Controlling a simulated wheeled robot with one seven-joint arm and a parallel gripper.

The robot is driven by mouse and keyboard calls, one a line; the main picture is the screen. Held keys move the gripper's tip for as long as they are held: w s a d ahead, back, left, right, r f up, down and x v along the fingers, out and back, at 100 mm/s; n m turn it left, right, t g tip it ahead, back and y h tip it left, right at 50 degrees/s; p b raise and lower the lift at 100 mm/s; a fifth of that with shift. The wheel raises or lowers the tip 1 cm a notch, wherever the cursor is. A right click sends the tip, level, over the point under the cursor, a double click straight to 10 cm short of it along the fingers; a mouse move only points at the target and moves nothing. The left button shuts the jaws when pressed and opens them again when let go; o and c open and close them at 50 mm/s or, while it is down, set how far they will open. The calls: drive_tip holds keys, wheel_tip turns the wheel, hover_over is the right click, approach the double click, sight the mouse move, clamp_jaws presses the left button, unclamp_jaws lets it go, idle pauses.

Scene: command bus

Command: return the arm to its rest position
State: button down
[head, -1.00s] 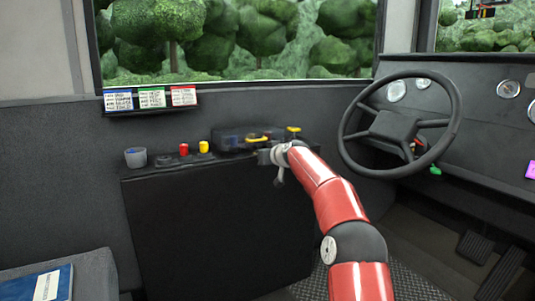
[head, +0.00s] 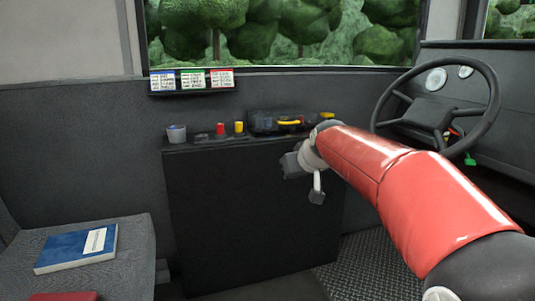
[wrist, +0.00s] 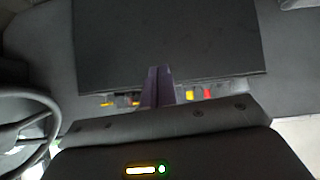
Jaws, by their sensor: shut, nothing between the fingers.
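My red arm (head: 395,180) reaches in from the lower right of the head view. My gripper (head: 291,165) is at its far end, in front of the upper part of the dark console (head: 245,225). In the wrist view its two fingers (wrist: 158,84) are together with nothing between them, and they point toward the console's dark panel (wrist: 170,40). The fingertips are hard to make out in the head view. The arm hides part of the console's right side and top.
On the console top stand a grey cup (head: 177,133), a red piece (head: 220,129), a yellow piece (head: 239,128) and a black tray (head: 262,122). A seat (head: 130,245) with a blue book (head: 77,248) is at left.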

drive_tip(key=s+d+f+m+g+h, duration=0.1)
drive_tip(key=s+d+f, duration=0.3)
drive_tip(key=s, duration=0.8)
drive_tip(key=s+d+f+m+g+h, duration=0.15)
drive_tip(key=s+f, duration=0.45)
drive_tip(key=s, duration=0.6)
drive_tip(key=s+d+f+m+g, duration=0.25)
drive_tip(key=s+f, duration=0.25)
drive_tip(key=s, duration=0.7)
wheel_tip(320, 180, up, 14)
drive_tip(key=n+p, duration=0.1)
drive_tip(key=p, duration=1.2)
drive_tip(key=shift+w+t+p, duration=0.15)
drive_tip(key=shift+t+p, duration=0.2)
drive_tip(key=shift+t, duration=0.05)
drive_tip(key=shift+r, duration=0.1)
